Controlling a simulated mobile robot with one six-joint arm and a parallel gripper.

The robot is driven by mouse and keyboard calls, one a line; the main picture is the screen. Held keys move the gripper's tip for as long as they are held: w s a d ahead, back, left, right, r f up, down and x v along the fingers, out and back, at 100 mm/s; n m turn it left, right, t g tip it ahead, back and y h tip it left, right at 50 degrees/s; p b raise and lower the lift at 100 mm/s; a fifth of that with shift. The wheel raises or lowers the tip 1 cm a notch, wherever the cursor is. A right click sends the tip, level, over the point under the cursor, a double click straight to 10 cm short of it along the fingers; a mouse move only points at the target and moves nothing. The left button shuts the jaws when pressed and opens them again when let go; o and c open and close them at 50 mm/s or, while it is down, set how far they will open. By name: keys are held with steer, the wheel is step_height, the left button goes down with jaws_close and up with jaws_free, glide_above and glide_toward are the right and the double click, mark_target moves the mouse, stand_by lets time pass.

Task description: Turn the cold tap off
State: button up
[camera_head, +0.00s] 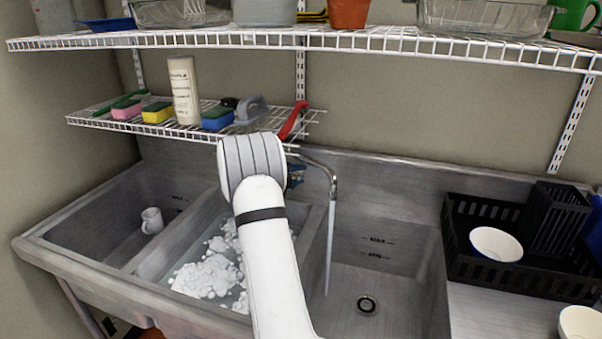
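The tap's curved metal spout (326,167) reaches out over the right-hand sink basin. A stream of water (329,240) runs from it down into that basin. A small blue part (296,172), which looks like the cold tap's handle, shows just right of my arm. Most of the tap body is hidden behind my white arm (270,245), so the handle's angle cannot be made out. My arm rises from the bottom of the view to a rounded joint in front of the tap. My gripper is hidden behind that joint, and its fingers do not show.
A low wire shelf (165,131) with sponges, a bottle and a red-handled item (293,120) hangs just above the tap. A longer shelf (400,40) is higher. The middle basin holds suds (208,277); the left holds a mug (152,220). A black dish rack (460,255) stands right.

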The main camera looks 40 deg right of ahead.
steer(key=shift+d+f, duration=0.15)
steer(key=shift+d, duration=0.5)
jaws_close()
